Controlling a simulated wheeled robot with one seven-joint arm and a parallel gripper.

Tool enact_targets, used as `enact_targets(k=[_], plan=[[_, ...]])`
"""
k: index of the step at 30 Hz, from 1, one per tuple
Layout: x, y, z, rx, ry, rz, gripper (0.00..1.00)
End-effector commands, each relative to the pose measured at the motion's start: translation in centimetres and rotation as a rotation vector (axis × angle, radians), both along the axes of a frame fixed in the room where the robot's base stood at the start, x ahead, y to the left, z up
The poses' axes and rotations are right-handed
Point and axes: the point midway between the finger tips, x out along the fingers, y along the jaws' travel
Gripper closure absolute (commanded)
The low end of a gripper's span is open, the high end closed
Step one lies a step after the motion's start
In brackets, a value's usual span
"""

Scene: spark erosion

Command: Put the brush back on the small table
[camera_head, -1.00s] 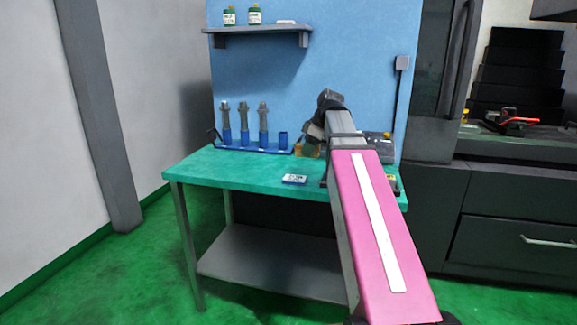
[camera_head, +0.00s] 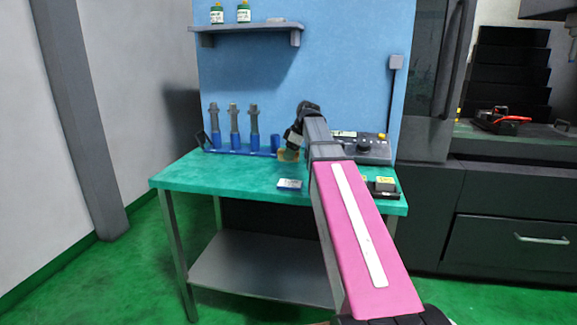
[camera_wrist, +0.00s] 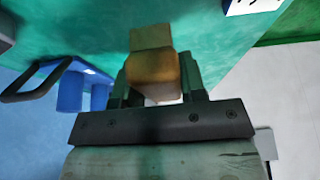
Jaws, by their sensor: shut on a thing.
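The brush shows in the wrist view as a tan and orange-brown block (camera_wrist: 152,72) held between the two dark fingers of my gripper (camera_wrist: 158,88). In the head view the brush is a small tan patch (camera_head: 288,155) under my gripper (camera_head: 292,143), above the back of the green-topped small table (camera_head: 225,176). It is just right of the blue rack. Whether the brush touches the tabletop cannot be told. The wrist view shows the green tabletop (camera_wrist: 95,45) beyond the brush.
The blue rack (camera_head: 232,152) holds several grey tool holders. A grey control box (camera_head: 366,150) stands right of my gripper. A small white-topped box (camera_head: 290,184) lies near the front, and a dark block (camera_head: 384,186) at the right. The tabletop's left front is clear.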

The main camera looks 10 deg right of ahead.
Motion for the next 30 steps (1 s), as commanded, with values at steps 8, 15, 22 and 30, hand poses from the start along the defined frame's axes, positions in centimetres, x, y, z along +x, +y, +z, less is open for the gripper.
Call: enact_targets(k=[8, 15, 22, 30], plan=[[2.7, 0.1, -1.6, 0.0, 0.0, 0.0, 0.84], [2.5, 0.1, -3.8, 0.0, 0.001, -0.001, 0.84], [2.6, 0.0, -5.7, 0.0, 0.0, 0.0, 0.84], [2.6, 0.0, -5.8, 0.0, 0.0, 0.0, 0.84]])
